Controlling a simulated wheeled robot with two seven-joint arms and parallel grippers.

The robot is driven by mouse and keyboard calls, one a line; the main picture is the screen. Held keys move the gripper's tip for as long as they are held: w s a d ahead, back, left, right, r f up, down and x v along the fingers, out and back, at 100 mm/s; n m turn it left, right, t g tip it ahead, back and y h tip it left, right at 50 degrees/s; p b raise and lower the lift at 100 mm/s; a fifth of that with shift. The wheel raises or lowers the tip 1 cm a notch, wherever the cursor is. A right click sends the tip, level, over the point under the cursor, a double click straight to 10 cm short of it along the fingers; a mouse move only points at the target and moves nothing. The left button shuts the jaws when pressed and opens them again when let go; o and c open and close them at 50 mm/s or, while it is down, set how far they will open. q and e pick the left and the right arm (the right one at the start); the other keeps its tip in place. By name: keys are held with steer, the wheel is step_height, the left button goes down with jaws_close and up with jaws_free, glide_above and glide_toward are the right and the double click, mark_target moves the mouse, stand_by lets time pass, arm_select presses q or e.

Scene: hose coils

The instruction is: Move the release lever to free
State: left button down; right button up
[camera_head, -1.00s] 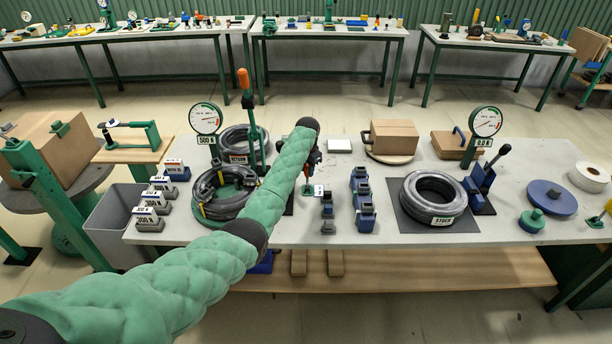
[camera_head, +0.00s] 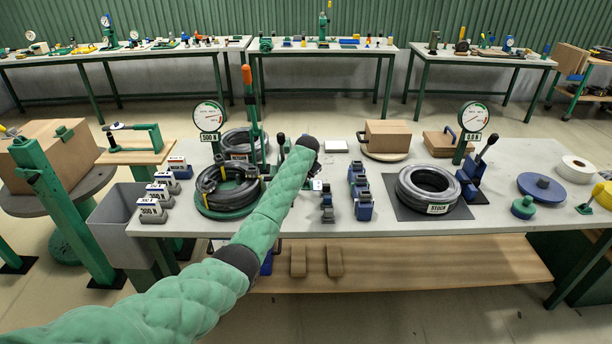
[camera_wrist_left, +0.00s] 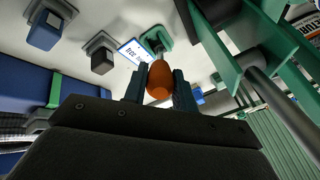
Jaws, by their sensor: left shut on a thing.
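In the left wrist view my left gripper (camera_wrist_left: 158,92) is shut on an orange knob (camera_wrist_left: 159,74), which fits the release lever. The knob sits between the two dark fingers, with a green bracket (camera_wrist_left: 154,41) beyond it. A white label with blue edging (camera_wrist_left: 132,50) lies beside it; I cannot read it surely. In the head view my green padded left arm reaches over the table, and its dark end (camera_head: 308,144) hides the gripper and the knob. A small white label (camera_head: 318,185) shows just below that end. My right gripper is in neither view.
A hose coil on a green plate (camera_head: 228,188) and a tall orange-handled lever (camera_head: 247,76) stand left of the arm. Blue blocks (camera_head: 361,190) and the stock coil (camera_head: 428,188) lie to its right. Gauges read 500 N (camera_head: 208,116) and apparently 0.0 N (camera_head: 473,117).

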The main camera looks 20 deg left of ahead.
arm_select(q)
steer(key=shift+s+d+f+t, duration=0.1)
steer(key=shift+s+f+t, duration=0.3)
steer(key=shift+s+d+f+t+y+b, duration=0.2)
steer(key=shift+s+f+t+y+b, duration=0.25)
steer(key=shift+s+t, duration=0.35)
steer(key=shift+f+t, duration=0.1)
steer(key=shift+t, duration=0.2)
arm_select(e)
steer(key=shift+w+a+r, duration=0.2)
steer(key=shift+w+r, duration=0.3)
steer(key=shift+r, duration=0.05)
arm_select(q)
steer(key=shift+f, duration=0.1)
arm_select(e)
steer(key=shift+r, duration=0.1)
arm_select(q)
steer(key=c, duration=1.1)
jaws_free()
steer(key=shift+c, duration=0.2)
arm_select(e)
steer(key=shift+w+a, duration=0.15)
